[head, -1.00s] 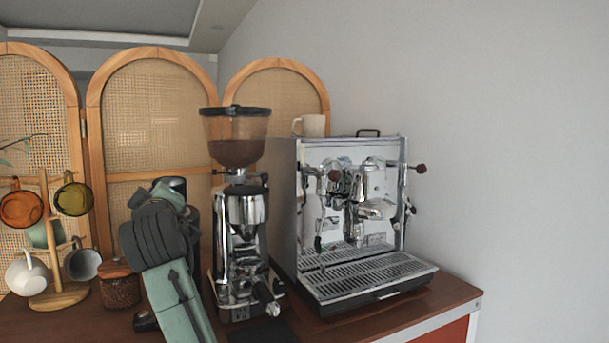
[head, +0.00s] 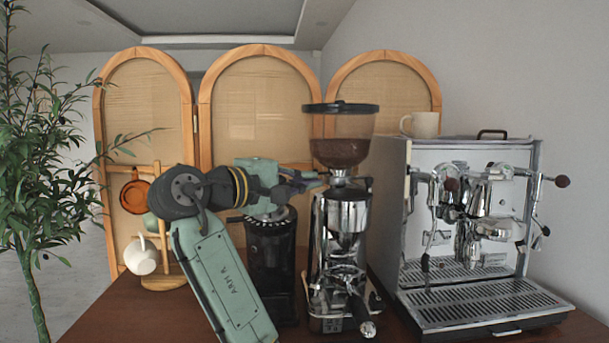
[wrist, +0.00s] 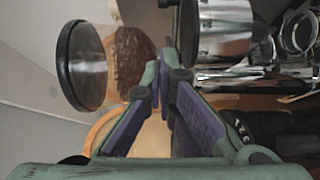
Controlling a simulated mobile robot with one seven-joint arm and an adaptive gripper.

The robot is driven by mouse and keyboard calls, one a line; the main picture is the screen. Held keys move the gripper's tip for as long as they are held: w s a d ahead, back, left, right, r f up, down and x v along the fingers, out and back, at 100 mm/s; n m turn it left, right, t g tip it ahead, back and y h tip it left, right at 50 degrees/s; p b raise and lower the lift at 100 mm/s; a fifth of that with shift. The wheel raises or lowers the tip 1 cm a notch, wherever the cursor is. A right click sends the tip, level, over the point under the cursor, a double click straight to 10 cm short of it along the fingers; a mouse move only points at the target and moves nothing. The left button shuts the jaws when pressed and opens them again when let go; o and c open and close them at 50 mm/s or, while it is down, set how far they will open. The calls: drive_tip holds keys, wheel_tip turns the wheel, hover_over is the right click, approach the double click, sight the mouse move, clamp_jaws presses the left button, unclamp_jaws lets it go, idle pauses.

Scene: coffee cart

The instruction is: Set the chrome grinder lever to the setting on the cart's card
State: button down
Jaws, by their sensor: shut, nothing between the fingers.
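The chrome grinder (head: 343,220) stands centre right in the head view, with a bean hopper (head: 341,135) on top. It also shows in the wrist view as a chrome body (wrist: 222,28), with the hopper (wrist: 82,65) lying to the left. My gripper (head: 322,179) is at the left of the collar between hopper and body. In the wrist view my gripper (wrist: 172,78) has its fingertips together and holds nothing. A dark stub beside the collar in both views may be the lever, but I cannot tell its setting. No readable card shows.
A black grinder (head: 272,265) stands close left of the chrome one, under my arm. The espresso machine (head: 470,240) is at right with a mug (head: 420,124) on top. A mug tree (head: 157,225) and a plant (head: 35,180) are at left.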

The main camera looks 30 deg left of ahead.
sight(346, 195)
drive_tip(key=p+x, duration=0.1)
drive_tip(key=x, duration=0.5)
drive_tip(key=shift+r+p, duration=0.1)
drive_tip(key=shift+p, duration=0.25)
drive_tip(key=shift+w+d+f+p, duration=0.1)
drive_tip(key=shift+w+d+p, duration=0.25)
drive_tip(key=shift+d, duration=0.55)
drive_tip(key=shift+w+d+f+p, duration=0.15)
drive_tip(key=shift+w+d, duration=0.25)
drive_tip(key=shift+d, duration=0.45)
